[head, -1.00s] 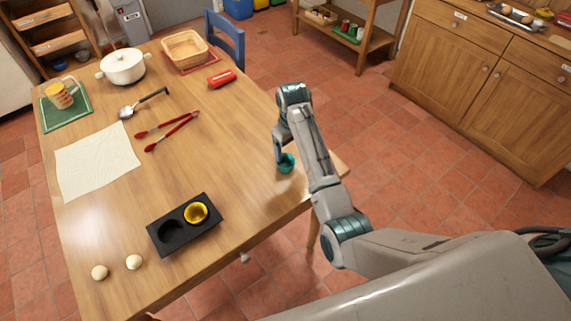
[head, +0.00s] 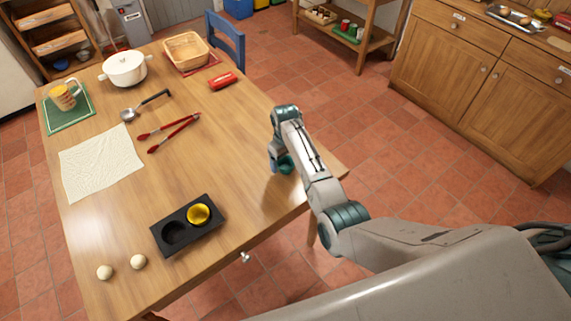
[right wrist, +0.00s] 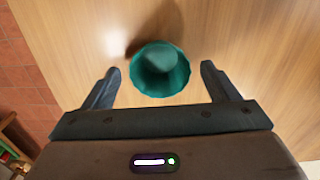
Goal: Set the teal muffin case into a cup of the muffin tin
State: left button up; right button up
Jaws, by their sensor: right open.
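The teal muffin case (head: 286,166) stands on the table near its right edge, partly hidden by my right gripper in the head view. My right gripper (head: 279,168) is low over the table at the case. In the right wrist view, the gripper (right wrist: 162,80) is open, with the fluted case (right wrist: 160,86) between its fingers and a gap on each side. The black muffin tin (head: 205,234) has two cups. Its right cup holds a yellow case (head: 198,214); its left cup (head: 173,233) is empty. My left gripper is out of view.
Two pale balls (head: 138,262) lie left of the tin. A cream cloth (head: 101,162), red tongs (head: 175,131), a ladle (head: 146,104) and a white pot (head: 125,68) are farther back. The table (head: 232,172) between tin and case is clear.

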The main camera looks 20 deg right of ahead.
jog(key=shift+f, duration=0.6)
jog(key=c, duration=1.1)
